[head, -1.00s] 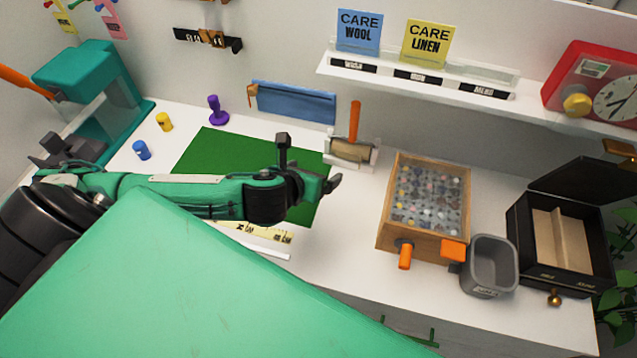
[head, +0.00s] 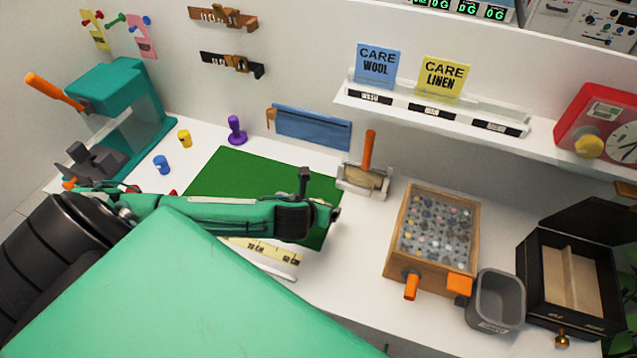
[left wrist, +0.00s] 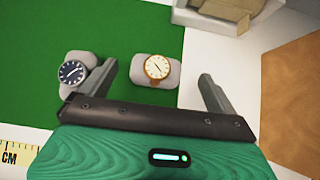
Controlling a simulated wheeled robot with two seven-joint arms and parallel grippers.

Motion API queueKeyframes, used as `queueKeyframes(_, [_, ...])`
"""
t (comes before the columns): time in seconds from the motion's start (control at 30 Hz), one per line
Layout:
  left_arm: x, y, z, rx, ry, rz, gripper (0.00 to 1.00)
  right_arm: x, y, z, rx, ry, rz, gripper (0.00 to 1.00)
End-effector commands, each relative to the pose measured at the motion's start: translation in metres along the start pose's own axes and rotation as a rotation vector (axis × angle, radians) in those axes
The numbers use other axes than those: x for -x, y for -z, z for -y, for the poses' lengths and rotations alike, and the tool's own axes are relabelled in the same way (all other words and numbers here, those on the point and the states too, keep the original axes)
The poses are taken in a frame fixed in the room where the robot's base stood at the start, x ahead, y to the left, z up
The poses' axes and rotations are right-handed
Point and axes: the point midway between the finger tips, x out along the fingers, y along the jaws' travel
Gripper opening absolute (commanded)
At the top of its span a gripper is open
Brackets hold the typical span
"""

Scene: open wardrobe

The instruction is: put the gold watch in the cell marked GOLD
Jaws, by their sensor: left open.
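The gold watch (left wrist: 157,67) has a white face and lies on a grey cushion (left wrist: 168,80) on the green mat in the left wrist view. A dark-faced watch (left wrist: 72,72) on another cushion is left of it. My left gripper (left wrist: 160,84) is open, with one finger between the two cushions and the other right of the gold watch's cushion. In the head view my left gripper (head: 321,197) is over the mat's right part and hides both watches. The black open box (head: 575,278) at the right has two cells split by a divider; its small front labels are unreadable. My right gripper is not in view.
The green mat (head: 230,170) lies on the white worktop. A wooden tray of small pieces (head: 435,240) and a grey bin (head: 498,300) stand between mat and box. A stand with an orange handle (head: 368,165) is behind the gripper. A shelf (head: 440,115) overhangs the back.

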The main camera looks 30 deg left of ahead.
Motion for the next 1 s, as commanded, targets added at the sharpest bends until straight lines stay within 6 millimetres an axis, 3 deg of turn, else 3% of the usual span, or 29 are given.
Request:
queueKeyframes(0.4, [-0.045,0.009,-0.004,0.0,-0.001,-0.001,0.94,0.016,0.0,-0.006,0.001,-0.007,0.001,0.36])
queueKeyframes(0.67, [-0.048,0.009,-0.003,-0.001,0.0,0.0,0.94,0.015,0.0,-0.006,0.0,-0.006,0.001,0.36])
queueKeyframes(0.73, [-0.048,0.009,-0.004,-0.001,0.0,0.0,0.86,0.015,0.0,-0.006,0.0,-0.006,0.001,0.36])
queueKeyframes(0.93, [-0.048,0.009,-0.004,-0.001,0.0,0.0,0.47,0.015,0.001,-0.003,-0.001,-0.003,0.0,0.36])
queueKeyframes(1.0, [-0.048,0.009,-0.004,-0.001,0.0,0.0,0.4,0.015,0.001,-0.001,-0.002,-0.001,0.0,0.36])
